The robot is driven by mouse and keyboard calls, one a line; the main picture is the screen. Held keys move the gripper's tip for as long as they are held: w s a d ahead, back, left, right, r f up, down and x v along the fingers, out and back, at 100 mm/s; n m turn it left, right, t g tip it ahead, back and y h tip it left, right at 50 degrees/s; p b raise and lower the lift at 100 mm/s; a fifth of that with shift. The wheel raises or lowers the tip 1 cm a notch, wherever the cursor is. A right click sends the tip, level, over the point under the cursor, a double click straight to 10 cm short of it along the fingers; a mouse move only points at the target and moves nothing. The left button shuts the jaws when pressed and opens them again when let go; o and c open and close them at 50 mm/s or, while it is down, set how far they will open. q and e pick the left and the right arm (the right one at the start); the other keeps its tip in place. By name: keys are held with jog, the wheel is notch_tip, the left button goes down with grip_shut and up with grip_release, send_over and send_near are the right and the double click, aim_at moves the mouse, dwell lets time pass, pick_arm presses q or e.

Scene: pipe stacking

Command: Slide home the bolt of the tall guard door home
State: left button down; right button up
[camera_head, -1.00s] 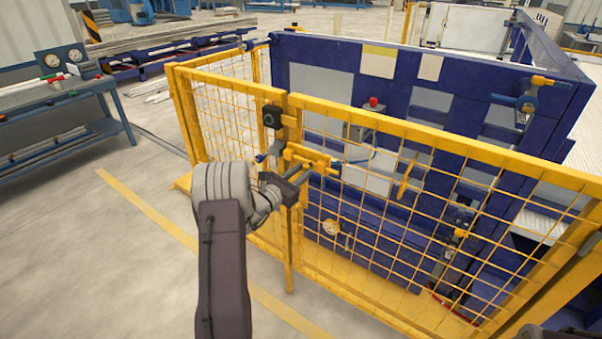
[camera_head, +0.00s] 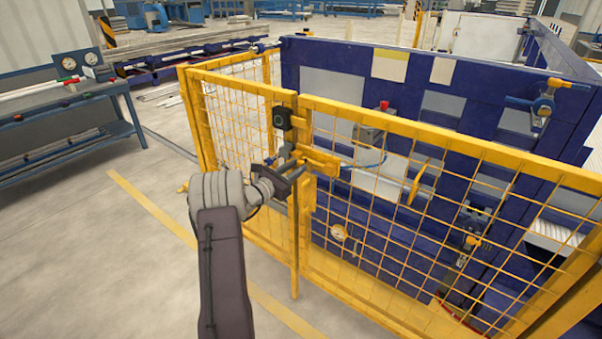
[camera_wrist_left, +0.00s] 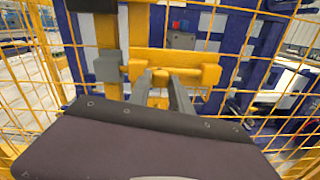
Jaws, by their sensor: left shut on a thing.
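The tall guard door (camera_head: 400,200) is a yellow mesh panel standing beside a yellow post. Its yellow bolt (camera_head: 322,162) lies horizontally near the door's upper left corner, and it also shows in the left wrist view (camera_wrist_left: 208,75). My left gripper (camera_head: 298,172) reaches it from the front. In the left wrist view the two grey fingers (camera_wrist_left: 160,88) are shut on the bolt's small yellow handle (camera_wrist_left: 160,75). A black box (camera_head: 281,118) sits on the post, above and left of the bolt. How far the bolt reaches into the post side is hard to tell. My right gripper is out of view.
A blue machine frame (camera_head: 345,55) stands behind the mesh. A workbench (camera_head: 70,125) with gauges is at the left. The grey floor (camera_head: 130,240) in front of the fence is clear, with a yellow painted line.

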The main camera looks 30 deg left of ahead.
pick_arm(q)
jog(key=c, duration=1.2)
grip_release()
jog(key=shift+a+r, duration=0.15)
jog(key=shift+a, duration=0.1)
jog(key=shift+o, duration=0.2)
jog(key=shift+s, duration=0.2)
jog(key=s+a+b, duration=0.1)
jog(key=s, duration=0.7)
jog(key=shift+s, duration=0.35)
